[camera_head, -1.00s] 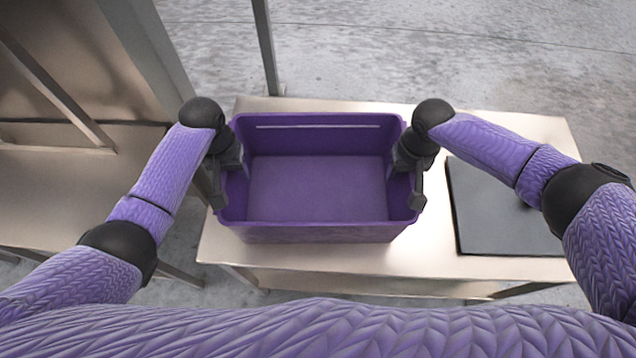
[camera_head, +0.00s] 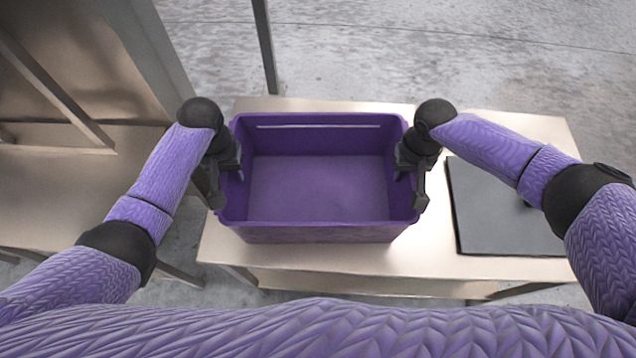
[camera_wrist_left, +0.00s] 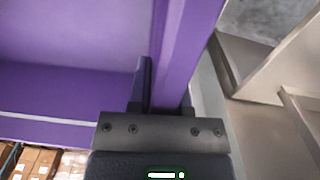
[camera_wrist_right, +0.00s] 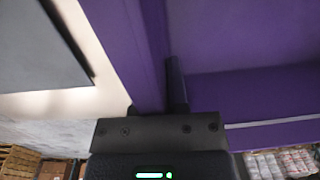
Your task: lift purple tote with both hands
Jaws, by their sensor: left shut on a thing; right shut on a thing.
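The purple tote (camera_head: 318,233) is an open, empty box in the middle of the head view, upright over the pale table. My left gripper (camera_head: 216,190) is shut on its left side wall, with one finger inside and one outside. My right gripper (camera_head: 421,186) is shut on its right side wall in the same way. The left wrist view shows the tote wall (camera_wrist_left: 183,50) between the fingers; the right wrist view shows the wall (camera_wrist_right: 135,45) between the other fingers. The tote's underside is hidden, so I cannot tell its exact height over the table.
The pale table (camera_head: 490,278) extends to the right, with a dark flat plate (camera_head: 500,215) on it close to my right gripper. Another metal bench (camera_head: 60,190) with an upright frame stands at the left. A thin post (camera_head: 265,48) rises behind the table.

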